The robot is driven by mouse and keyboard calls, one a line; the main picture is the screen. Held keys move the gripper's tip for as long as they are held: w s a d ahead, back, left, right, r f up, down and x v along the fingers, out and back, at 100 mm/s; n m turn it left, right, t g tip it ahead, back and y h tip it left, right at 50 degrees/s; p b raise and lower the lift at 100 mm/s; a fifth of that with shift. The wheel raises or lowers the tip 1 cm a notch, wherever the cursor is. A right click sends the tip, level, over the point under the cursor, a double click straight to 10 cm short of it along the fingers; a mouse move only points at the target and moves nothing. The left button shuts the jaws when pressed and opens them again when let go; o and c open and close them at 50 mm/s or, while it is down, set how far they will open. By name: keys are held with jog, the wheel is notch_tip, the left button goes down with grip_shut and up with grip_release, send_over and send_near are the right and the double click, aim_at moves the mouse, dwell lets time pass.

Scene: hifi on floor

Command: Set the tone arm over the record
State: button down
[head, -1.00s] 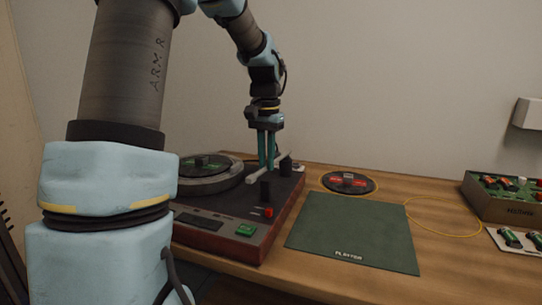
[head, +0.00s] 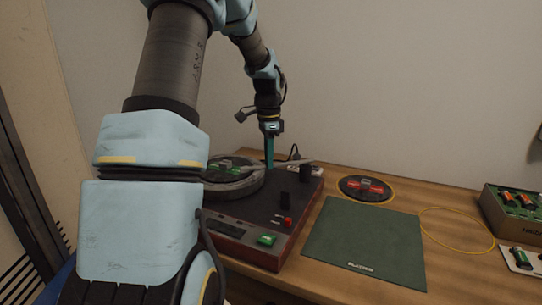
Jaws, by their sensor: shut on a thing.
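The record player (head: 262,215) is a dark deck with a red-brown front, standing on the wooden table left of centre. The record with a green label (head: 226,166) lies on its platter, partly hidden behind my arm. The pale grey tone arm (head: 288,164) runs from its pivot at the back right of the deck leftwards to the record's right edge. My gripper (head: 269,164) points down with its teal fingers shut on the tone arm. The tone arm's left end is small, and I cannot tell how far it reaches over the record.
A second record with a red label (head: 365,188) lies right of the deck. A dark green mat (head: 365,243) lies in front of it. A yellow ring (head: 457,230) lies on the table. A box with several small parts (head: 510,216) stands at the right edge.

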jog(key=shift+w, duration=0.2)
dwell(0.4)
jog(key=c, duration=0.9)
grip_release()
jog(key=shift+o, duration=0.2)
jog(key=shift+r, duration=0.1)
notch_tip(320, 180, up, 11)
jog(key=b, duration=0.1)
jog(key=shift+f, duration=0.2)
